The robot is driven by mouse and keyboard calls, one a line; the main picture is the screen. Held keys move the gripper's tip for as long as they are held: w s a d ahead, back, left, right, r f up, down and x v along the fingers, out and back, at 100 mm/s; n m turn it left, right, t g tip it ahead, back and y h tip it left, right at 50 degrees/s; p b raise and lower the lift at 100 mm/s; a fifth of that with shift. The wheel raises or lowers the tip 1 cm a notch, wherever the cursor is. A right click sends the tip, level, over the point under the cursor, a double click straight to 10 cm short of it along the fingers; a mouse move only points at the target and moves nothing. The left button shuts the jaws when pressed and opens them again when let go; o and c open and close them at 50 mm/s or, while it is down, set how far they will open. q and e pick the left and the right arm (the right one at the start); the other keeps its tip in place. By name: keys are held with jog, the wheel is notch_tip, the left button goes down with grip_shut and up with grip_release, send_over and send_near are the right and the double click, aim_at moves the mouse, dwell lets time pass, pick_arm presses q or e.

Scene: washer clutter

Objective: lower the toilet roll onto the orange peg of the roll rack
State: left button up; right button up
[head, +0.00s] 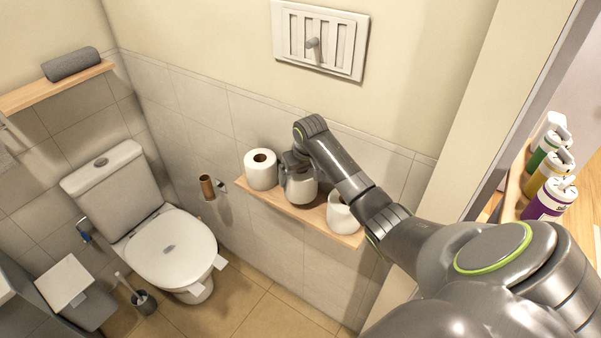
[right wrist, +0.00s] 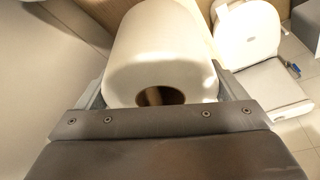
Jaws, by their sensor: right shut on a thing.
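My right gripper (head: 297,163) reaches over the wooden wall shelf and is shut on a white toilet roll (head: 301,189). In the right wrist view the held roll (right wrist: 157,50) sits between the two fingers, its brown core hole facing the camera. In the head view the gripper covers its top; I cannot tell whether its underside touches the shelf. I cannot make out an orange peg or a roll rack. My left gripper is not in view.
The wooden shelf (head: 322,225) also bears a left roll (head: 261,172) and a right roll (head: 342,213), close on either side. A brown cardboard tube (head: 207,187) hangs on a wall holder left of it. The toilet (head: 170,247) stands further left; bottles (head: 551,200) stand far right.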

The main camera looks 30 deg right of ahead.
jog(key=shift+f+b, duration=0.35)
jog(key=shift+f, duration=0.6)
jog(key=shift+f, duration=0.2)
jog(key=shift+f, duration=0.5)
jog(key=o, duration=0.7)
